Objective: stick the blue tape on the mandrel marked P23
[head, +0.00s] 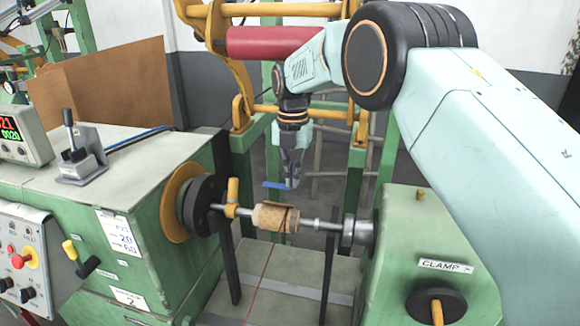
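My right gripper (292,184) points down above the mandrel, with its fingertips together at a short strip of blue tape (273,185). The strip sticks out to the left of the fingertips, apart from the mandrel and a little above it in the picture. The mandrel (268,218) is a tan cylinder on a metal shaft between the green headstock and the tailstock. A white label (121,235) on the left machine's front seems to read P-23, with 20 and 60 below. My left gripper is not in view.
An orange disc (173,203) and a yellow dog (232,197) sit at the shaft's left end. The green tailstock marked CLAMP (446,266) stands at right. A red roll (262,42) on a yellow frame is behind my arm. A control box (28,257) is at lower left.

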